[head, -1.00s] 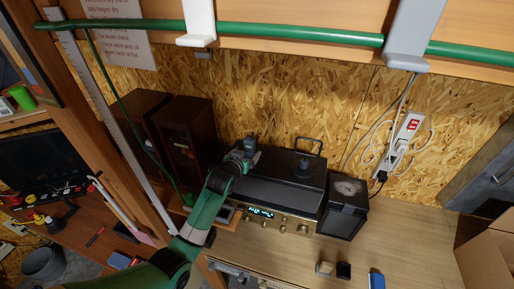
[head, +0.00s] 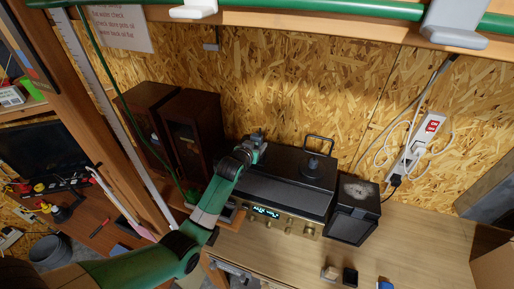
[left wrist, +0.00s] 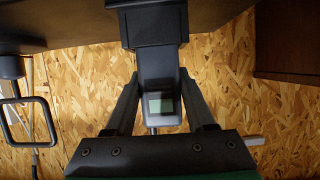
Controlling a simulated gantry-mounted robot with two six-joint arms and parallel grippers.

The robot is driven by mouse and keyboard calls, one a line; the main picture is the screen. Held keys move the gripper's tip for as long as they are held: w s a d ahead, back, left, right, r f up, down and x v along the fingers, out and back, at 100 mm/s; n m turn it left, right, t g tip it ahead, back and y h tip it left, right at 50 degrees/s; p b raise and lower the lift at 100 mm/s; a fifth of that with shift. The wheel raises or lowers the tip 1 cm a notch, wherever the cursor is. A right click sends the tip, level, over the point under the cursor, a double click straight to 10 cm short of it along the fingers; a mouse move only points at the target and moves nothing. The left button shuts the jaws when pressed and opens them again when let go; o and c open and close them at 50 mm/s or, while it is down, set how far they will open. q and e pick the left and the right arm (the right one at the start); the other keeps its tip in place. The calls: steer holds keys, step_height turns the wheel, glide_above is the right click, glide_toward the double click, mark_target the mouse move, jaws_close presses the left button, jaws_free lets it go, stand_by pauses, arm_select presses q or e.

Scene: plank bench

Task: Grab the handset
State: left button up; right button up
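The handset (left wrist: 162,100) is grey with a small greenish screen, and in the left wrist view one end sits against a dark block-like holder (left wrist: 158,28). My left gripper (left wrist: 160,82) has one finger on each side of the handset, with narrow gaps seeming to show between. In the head view my left gripper (head: 253,143) is at the back left corner of the black stereo unit (head: 290,183), and it largely hides the handset there. My right gripper is not in view.
Two dark wooden speakers (head: 194,135) stand left of the arm. A black stand with a square loop (head: 318,160) is on the stereo unit, and a small black speaker (head: 354,211) is to its right. A green pipe (head: 330,10) crosses above. The bench front is mostly clear.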

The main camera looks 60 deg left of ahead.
arm_select(q)
jaws_close()
steer(key=shift+r, duration=0.1)
